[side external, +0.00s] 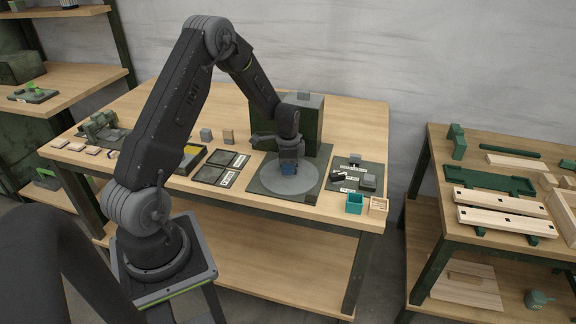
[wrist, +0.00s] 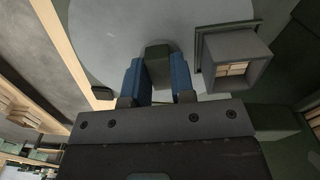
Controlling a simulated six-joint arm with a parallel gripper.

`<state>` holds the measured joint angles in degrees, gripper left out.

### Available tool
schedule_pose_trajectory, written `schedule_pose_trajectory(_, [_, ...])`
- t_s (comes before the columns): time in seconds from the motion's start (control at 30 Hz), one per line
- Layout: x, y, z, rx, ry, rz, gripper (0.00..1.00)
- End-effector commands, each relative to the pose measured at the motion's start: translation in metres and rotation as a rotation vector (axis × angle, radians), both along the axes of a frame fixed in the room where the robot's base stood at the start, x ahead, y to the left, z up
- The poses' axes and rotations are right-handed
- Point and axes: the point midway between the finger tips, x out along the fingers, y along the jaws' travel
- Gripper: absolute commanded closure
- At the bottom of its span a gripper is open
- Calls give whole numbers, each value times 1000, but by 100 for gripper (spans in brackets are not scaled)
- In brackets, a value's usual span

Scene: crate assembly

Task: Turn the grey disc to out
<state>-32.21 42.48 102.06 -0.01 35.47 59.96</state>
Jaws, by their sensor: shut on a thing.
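The grey disc (side external: 288,184) lies flat on a dark green square base on the table. In the wrist view the disc (wrist: 110,35) fills the upper middle. A dark green block (wrist: 157,52) stands at the disc's near edge in that view, like a handle. My gripper (wrist: 158,75) has its two blue fingers on either side of this block and is shut on it. In the side view my gripper (side external: 289,168) is low over the far part of the disc; the block is hidden there.
A grey square frame (wrist: 238,45) with wooden pieces inside stands close right of my fingers. A tall green housing (side external: 312,118) stands behind the disc. Dark trays (side external: 215,175) lie left; a panel with a lever (side external: 343,180) and a teal bin (side external: 354,204) lie right.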

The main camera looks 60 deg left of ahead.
Motion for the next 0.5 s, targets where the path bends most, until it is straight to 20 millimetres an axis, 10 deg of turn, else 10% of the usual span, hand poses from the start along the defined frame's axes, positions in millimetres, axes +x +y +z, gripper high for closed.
schedule_pose_trajectory(0.27, [0, 0, 0, 1, 0, 9, 100])
schedule_pose_trajectory(0.3, [0, 0, 0, 1, 0, 9, 74])
schedule_pose_trajectory(0.5, [0, 0, 0, 0, 0, 8, 55])
